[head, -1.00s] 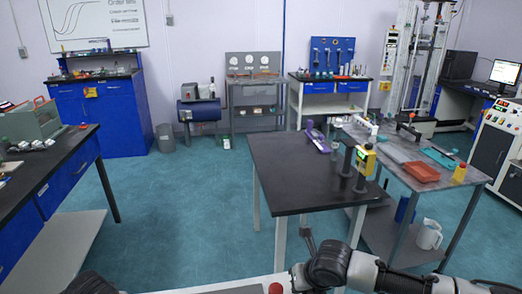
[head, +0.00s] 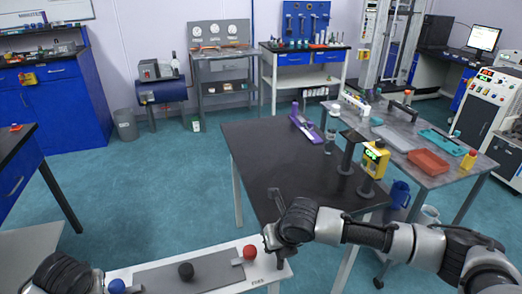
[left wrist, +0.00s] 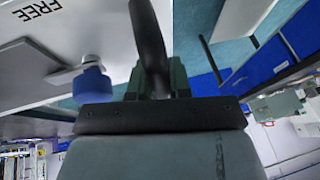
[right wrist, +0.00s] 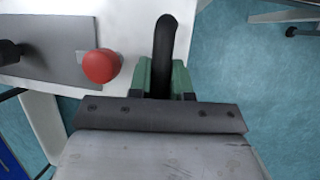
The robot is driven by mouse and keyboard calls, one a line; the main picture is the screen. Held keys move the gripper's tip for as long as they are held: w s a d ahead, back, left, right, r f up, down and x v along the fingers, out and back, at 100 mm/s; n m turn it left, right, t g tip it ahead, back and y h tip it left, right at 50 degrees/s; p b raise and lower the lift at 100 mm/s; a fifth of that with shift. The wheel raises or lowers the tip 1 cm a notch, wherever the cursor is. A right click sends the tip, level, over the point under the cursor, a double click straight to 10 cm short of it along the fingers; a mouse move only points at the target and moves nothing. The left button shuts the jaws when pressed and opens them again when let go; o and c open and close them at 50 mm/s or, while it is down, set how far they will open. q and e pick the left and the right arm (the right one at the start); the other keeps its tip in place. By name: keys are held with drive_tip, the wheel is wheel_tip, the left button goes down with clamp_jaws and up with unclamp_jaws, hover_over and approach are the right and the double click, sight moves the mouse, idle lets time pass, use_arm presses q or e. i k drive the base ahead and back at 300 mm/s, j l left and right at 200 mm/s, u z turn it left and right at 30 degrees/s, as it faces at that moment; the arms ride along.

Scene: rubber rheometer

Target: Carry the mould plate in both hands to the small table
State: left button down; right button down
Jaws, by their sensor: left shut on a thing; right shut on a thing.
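The mould plate appears to be the long white plate (head: 215,258) low in the head view, with a grey panel and blue (head: 117,286), black (head: 186,270) and red (head: 249,252) knobs. It looks about level. My right gripper (head: 272,235) is shut at its right end; in the right wrist view (right wrist: 168,78) it clasps a dark upright handle beside the red knob. My left gripper (left wrist: 154,75) is shut on a similar dark handle beside the blue knob. In the head view my left arm hides the plate's left end. A black-topped table (head: 265,150) stands ahead, beyond the plate.
Blue cabinets stand left; floor between is open.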

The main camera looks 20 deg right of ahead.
sight(276, 174)
drive_tip(key=i, duration=1)
drive_tip(key=i+j+z, duration=0.1)
drive_tip(key=i+z, duration=0.15)
drive_tip(key=i, duration=0.45)
drive_tip(key=z, duration=1.3)
